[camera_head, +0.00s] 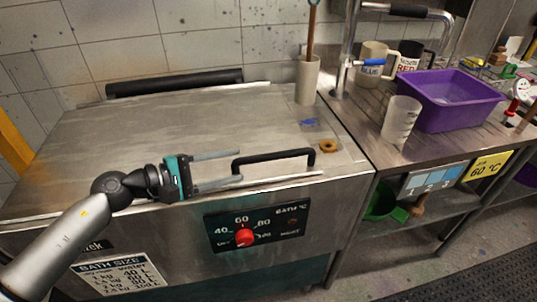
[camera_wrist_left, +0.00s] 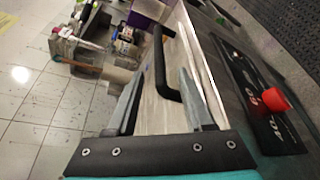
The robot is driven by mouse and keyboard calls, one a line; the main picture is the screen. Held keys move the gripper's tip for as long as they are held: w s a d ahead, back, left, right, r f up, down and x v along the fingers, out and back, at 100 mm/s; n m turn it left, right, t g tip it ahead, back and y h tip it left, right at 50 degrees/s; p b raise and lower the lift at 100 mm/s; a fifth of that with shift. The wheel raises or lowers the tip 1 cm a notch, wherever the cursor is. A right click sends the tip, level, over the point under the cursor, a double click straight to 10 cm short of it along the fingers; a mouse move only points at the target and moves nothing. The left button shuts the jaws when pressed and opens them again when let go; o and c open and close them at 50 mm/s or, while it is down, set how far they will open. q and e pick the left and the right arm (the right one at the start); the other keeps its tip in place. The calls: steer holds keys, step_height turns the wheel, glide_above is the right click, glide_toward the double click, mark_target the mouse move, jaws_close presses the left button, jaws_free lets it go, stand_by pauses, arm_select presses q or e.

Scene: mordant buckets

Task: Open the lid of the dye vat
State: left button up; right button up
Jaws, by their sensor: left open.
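The dye vat is a steel box with a flat metal lid (camera_head: 190,125), which lies shut. A black bar handle (camera_head: 274,158) stands at the lid's front edge, right of its middle; it also shows in the left wrist view (camera_wrist_left: 161,70). My left gripper (camera_head: 241,166) is open at the lid's front edge, with its fingers pointing right toward the handle's left end. In the left wrist view the handle lies ahead, between the two fingers (camera_wrist_left: 158,105). I cannot tell whether a finger touches it. My right gripper is not in view.
A red knob (camera_head: 244,237) sits on the vat's front panel below the handle. A beige cylinder with a wooden stick (camera_head: 307,82) stands on the lid's back right.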

mark_target(259, 160)
arm_select(q)
steer(key=x, duration=1)
steer(key=shift+p, duration=0.3)
steer(key=shift+a, duration=0.1)
jaws_close()
stand_by(0.8)
